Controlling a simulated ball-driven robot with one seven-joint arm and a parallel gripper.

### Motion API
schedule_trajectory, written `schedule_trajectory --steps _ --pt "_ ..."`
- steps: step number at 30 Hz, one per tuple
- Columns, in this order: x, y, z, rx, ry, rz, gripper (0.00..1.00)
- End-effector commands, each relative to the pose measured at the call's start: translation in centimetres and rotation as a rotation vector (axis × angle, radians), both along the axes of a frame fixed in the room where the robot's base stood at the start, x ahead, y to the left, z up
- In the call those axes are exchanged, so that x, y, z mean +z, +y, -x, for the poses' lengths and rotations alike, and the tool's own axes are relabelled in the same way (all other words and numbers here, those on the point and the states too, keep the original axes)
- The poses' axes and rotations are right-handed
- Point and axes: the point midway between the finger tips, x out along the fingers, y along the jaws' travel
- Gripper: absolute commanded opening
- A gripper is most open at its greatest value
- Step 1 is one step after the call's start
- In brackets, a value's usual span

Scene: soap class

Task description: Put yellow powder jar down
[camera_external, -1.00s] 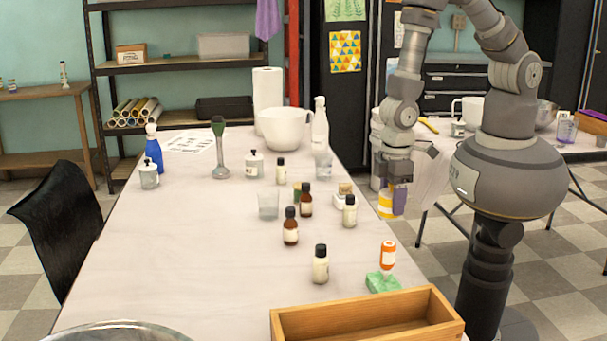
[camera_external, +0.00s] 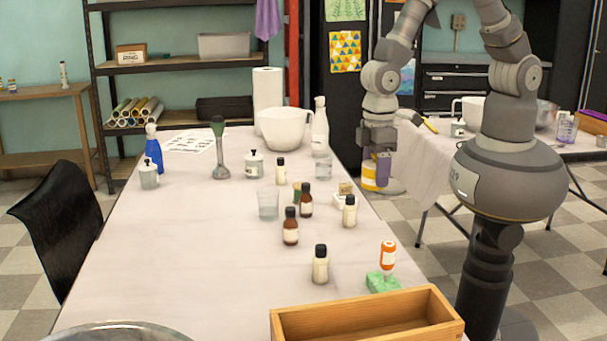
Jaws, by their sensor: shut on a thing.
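The yellow powder jar (camera_external: 369,178) has a yellow body and hangs upright below my gripper (camera_external: 377,168). My gripper is shut on the jar and partly hides it. Jar and gripper are at the right edge of the long white table (camera_external: 190,255), right of the small clear glass near that edge. I cannot tell whether the jar is over the tabletop or just beyond its edge.
Near the jar stand a small clear glass (camera_external: 323,168) and a white bottle (camera_external: 320,127). Dark-capped bottles (camera_external: 306,200) and a clear beaker (camera_external: 268,204) stand mid-table. A wooden box (camera_external: 365,318) is at the front right. The table's left front is mostly clear.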

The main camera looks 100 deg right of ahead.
Motion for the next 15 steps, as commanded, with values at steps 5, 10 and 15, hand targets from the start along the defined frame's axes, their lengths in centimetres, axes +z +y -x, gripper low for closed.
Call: schedule_trajectory --steps 5,10,15 --pt "-0.6 0.2 -4.3 0.014 -0.003 -0.001 0.26" --pt "-1.0 0.3 -9.4 0.035 -0.004 -0.002 0.26" --pt "-1.4 -0.4 -16.4 0.067 -0.003 -0.003 0.26"
